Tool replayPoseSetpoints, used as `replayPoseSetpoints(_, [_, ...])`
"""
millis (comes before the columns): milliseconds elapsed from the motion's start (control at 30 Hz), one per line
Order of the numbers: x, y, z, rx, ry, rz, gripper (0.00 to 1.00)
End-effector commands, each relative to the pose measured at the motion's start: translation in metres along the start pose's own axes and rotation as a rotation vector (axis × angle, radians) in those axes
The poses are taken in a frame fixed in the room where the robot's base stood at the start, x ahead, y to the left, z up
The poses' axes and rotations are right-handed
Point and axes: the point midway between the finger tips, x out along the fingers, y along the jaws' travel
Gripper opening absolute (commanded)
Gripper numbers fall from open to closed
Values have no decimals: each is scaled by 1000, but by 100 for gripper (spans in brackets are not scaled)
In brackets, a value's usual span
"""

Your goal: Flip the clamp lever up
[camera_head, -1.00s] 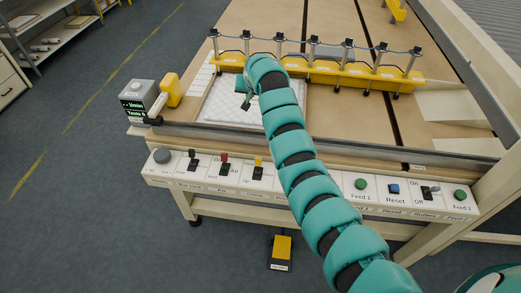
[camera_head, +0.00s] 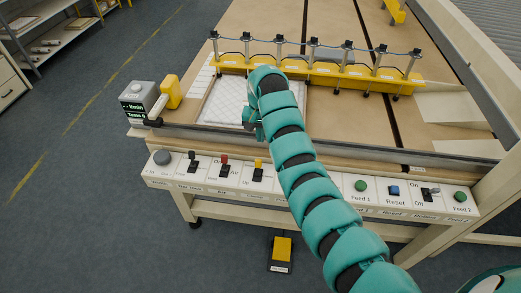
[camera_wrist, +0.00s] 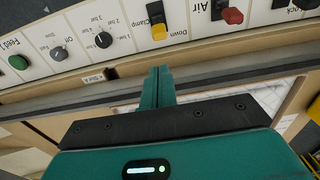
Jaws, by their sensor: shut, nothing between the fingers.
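The clamp lever (camera_head: 258,163) has a yellow tip on a dark base and stands on the front control panel. In the wrist view the clamp lever (camera_wrist: 157,31) is above my fingertips, under the word "Clamp", with its yellow tip on the side of the word "Down". My gripper (camera_wrist: 157,72) is shut and empty, its fingers pointing toward the panel and apart from the lever. In the head view my gripper (camera_head: 250,119) is partly hidden by my arm, over the table edge behind the panel.
A red-tipped Air lever (camera_head: 225,160) and a dark lever sit left of the clamp lever. A metal edge rail (camera_wrist: 230,73) lies between gripper and panel. Behind are a white quilted pad (camera_head: 225,98) and a yellow clamp bar (camera_head: 350,76). Knobs (camera_wrist: 104,40) are on the other side.

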Motion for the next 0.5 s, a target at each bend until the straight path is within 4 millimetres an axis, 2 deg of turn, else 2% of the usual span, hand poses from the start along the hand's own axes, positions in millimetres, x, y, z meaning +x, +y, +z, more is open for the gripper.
replayPoseSetpoints(167, [18,0,2,-1,-6,3,0])
replayPoseSetpoints(500, [66,0,1,-1,-3,1,0])
